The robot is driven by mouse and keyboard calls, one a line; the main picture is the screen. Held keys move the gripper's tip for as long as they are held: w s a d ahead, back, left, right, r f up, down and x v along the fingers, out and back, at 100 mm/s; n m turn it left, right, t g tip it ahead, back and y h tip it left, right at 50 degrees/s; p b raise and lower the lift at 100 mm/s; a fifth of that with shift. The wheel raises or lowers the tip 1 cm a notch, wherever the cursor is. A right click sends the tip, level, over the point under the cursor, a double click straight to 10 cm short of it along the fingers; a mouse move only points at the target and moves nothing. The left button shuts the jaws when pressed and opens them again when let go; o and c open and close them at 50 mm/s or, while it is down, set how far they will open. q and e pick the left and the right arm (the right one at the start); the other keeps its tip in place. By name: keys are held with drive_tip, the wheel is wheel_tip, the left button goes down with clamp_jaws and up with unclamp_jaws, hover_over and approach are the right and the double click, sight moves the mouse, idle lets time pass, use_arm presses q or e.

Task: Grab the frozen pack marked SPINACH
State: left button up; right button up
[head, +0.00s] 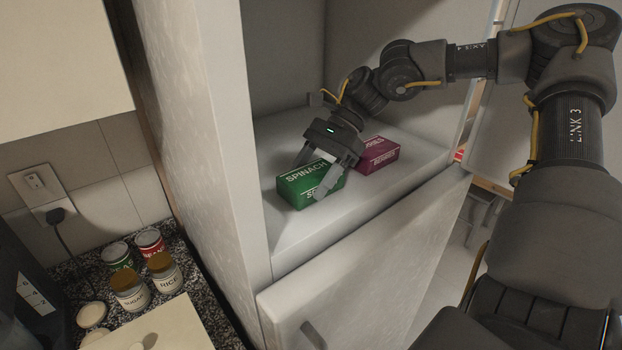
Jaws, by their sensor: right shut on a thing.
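A green box marked SPINACH (298,190) lies on the white floor of the open freezer compartment (385,205), near its front left. My right gripper (318,178) reaches down over it from above with its fingers on either side, shut on the box. The box rests on or very close to the compartment floor; I cannot tell whether it is lifted. A magenta box marked BERRIES (378,157) lies just behind and to the right of the gripper. My left gripper is not in view.
A drawer front (370,260) stands below the compartment. The freezer's left wall (205,130) is close to the spinach box. On the counter at left are cans and jars, including one marked RICE (165,275), and a pale board (165,328).

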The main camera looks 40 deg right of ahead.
wheel_tip(320, 180, up, 2)
drive_tip(key=b, duration=0.3)
drive_tip(key=shift+w+r, duration=0.1)
drive_tip(key=shift+r, duration=0.1)
drive_tip(key=s+d+r, duration=0.1)
drive_tip(key=r, duration=0.1)
drive_tip(key=s+d+r+b, duration=0.1)
drive_tip(key=r, duration=0.1)
drive_tip(key=s+d+r+b, duration=0.1)
drive_tip(key=shift+s+d+r, duration=0.1)
drive_tip(key=shift+s+r, duration=0.15)
drive_tip(key=shift+r, duration=0.15)
drive_tip(key=s+d+r+b, duration=0.3)
drive_tip(key=s+d+r, duration=0.1)
drive_tip(key=s+d, duration=0.2)
drive_tip(key=shift+s+d+r, duration=0.25)
drive_tip(key=shift+s+r, duration=0.1)
drive_tip(key=shift+s, duration=0.15)
